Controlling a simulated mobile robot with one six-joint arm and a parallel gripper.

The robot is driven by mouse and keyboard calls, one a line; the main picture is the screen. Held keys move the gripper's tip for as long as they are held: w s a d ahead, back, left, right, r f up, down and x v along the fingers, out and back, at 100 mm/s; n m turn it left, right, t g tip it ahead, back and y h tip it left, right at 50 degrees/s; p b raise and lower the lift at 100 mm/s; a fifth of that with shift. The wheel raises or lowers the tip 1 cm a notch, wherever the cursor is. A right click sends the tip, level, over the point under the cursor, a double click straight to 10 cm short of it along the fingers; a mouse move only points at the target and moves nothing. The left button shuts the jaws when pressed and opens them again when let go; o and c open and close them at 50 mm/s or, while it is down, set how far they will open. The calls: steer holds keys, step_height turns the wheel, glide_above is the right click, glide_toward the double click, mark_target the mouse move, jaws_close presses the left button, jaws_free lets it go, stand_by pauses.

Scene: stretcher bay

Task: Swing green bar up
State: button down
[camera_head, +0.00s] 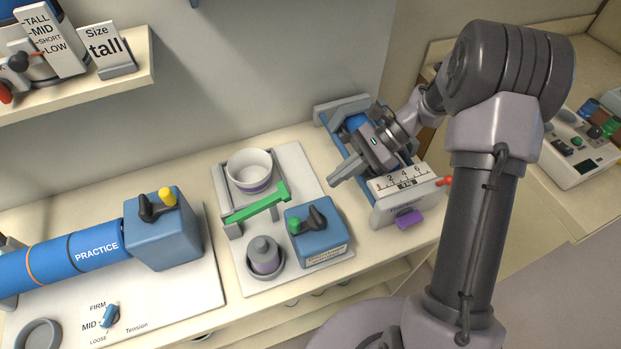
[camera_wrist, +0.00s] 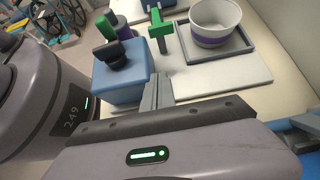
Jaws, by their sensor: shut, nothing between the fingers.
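The green bar (camera_head: 257,204) lies roughly level across the grey board, in front of the white bowl (camera_head: 249,186), with a small raised tab at its right end. It also shows in the wrist view (camera_wrist: 160,27), near the top middle. My gripper (camera_head: 333,181) is to the right of the bar, apart from it, near the board's right edge. Its fingers (camera_wrist: 157,92) are shut and empty, beside the blue box (camera_wrist: 122,75). That box carries a black lever with a green knob (camera_head: 296,226). The bar's left end is partly hidden in the wrist view.
The grey board (camera_head: 299,168) also holds a capped jar (camera_head: 264,254). A blue-railed device with a numbered scale (camera_head: 405,181) stands at right, under my arm. A blue PRACTICE tube (camera_head: 90,250) and a blue box with a yellow knob (camera_head: 160,238) are at left.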

steer(key=shift+a, duration=0.2)
steer(key=b+x, duration=0.3)
steer(key=x, duration=0.6)
steer(key=shift+s+a+f, duration=0.15)
steer(key=shift+f, duration=0.15)
steer(key=r, duration=0.1)
steer(key=a+r, duration=0.1)
steer(key=r, duration=0.1)
steer(key=shift+s+a+b, duration=0.15)
steer(key=shift+s+b, duration=0.05)
steer(key=shift+b, duration=0.15)
steer(key=shift+a+r, duration=0.1)
steer(key=shift+r, duration=0.35)
